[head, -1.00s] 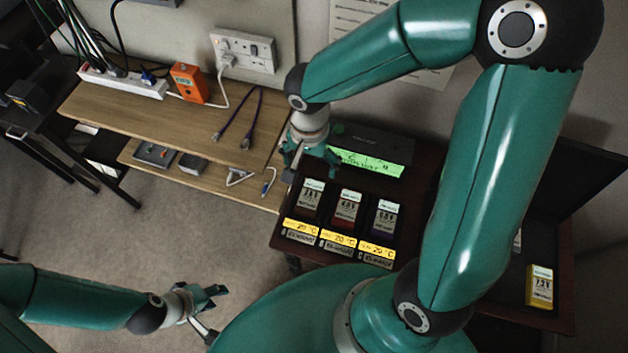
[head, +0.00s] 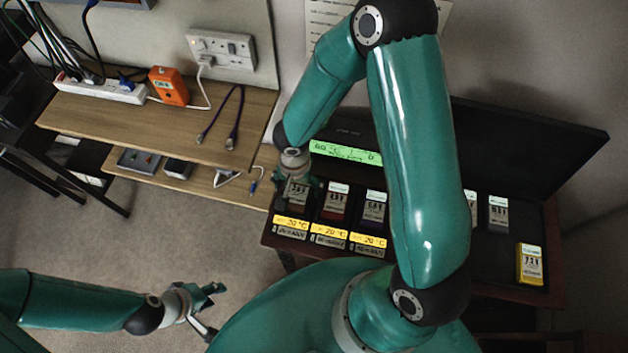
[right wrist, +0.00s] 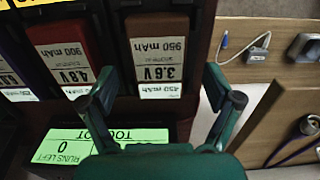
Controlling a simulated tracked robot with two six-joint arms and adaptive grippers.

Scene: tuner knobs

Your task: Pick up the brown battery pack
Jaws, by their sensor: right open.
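The brown battery pack (right wrist: 158,50), labelled 3.6 V and 950 mAh, sits in a dark bay in the right wrist view. In the head view the brown pack (head: 296,198) is in the leftmost bay, partly covered by my right gripper (head: 299,184). In the right wrist view my right gripper (right wrist: 163,100) is open, its fingers apart on either side of the near end of the pack; I cannot tell whether they touch it. My left gripper (head: 205,309) is away over the floor at lower left, its jaws apart and empty.
A red pack (head: 335,206) and a purple pack (head: 373,209) stand in the neighbouring bays. A green display (head: 345,153) is behind them. A yellow pack (head: 530,264) and a grey pack (head: 497,214) lie at the right. A wooden shelf (head: 130,125) with cables is at the left.

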